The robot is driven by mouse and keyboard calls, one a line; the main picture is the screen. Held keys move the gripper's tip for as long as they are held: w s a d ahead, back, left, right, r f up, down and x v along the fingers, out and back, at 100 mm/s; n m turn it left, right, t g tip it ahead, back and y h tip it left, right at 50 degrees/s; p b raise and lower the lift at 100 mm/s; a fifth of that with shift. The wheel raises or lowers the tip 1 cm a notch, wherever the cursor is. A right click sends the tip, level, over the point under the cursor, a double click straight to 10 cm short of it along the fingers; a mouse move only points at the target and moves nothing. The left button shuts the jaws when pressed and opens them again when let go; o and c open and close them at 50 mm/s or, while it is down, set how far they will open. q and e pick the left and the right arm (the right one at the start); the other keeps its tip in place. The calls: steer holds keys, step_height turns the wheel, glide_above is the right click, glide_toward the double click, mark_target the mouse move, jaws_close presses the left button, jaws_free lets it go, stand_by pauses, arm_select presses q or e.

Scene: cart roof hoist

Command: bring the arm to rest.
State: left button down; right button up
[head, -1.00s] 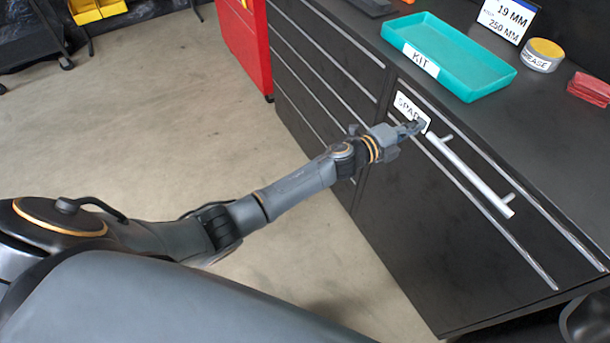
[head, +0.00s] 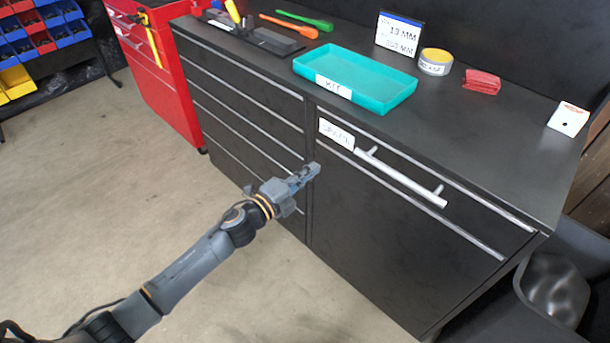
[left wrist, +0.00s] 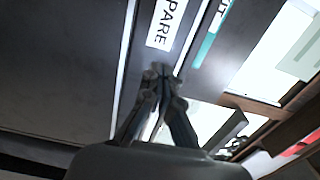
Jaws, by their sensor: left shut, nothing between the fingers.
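My left gripper (head: 308,174) is shut and empty. In the head view it hangs in front of the black cabinet (head: 375,240), below and left of the white drawer label (head: 337,133). It looks apart from the drawer's silver bar handle (head: 400,177), which lies to its right. In the left wrist view the closed fingertips (left wrist: 163,80) point toward the cabinet front, just below the label reading SPARE (left wrist: 167,22). The drawer looks closed. My right gripper is not in view.
A red tool cabinet (head: 155,80) stands at left. The floor (head: 130,200) before the cabinets is clear.

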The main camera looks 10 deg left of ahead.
arm_select(q)
steer(key=s+a+f+n+g+y, duration=0.25)
steer(key=s+a+f+n, duration=0.2)
steer(key=f, duration=0.65)
steer(key=s+a+f+n+g+y, duration=0.1)
steer(key=s+a+f+n+y, duration=0.3)
steer(key=f, duration=0.7)
steer(key=s+a+f+n+g+y, duration=0.15)
steer(key=s+a+f+n, duration=0.35)
steer(key=f, duration=0.6)
steer(key=s+a+f+n+g+y, duration=0.1)
steer(key=s+f+n+g, duration=0.1)
steer(key=s+f, duration=0.5)
steer(key=s+a+f+n+g+y, duration=0.15)
steer(key=s+f, duration=0.25)
steer(key=s, duration=0.5)
steer(key=s+f+n+g, duration=0.2)
steer(key=s+f, duration=0.1)
steer(key=s, duration=0.8)
steer(key=s+d+f+n+g, duration=0.1)
steer(key=s+f+n+g, duration=0.2)
steer(key=s, duration=0.9)
steer(key=shift+s+d+f, duration=0.15)
steer(key=shift+f, duration=0.65)
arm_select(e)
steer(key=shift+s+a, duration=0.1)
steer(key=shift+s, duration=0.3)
arm_select(q)
steer(key=shift+g+h, duration=0.25)
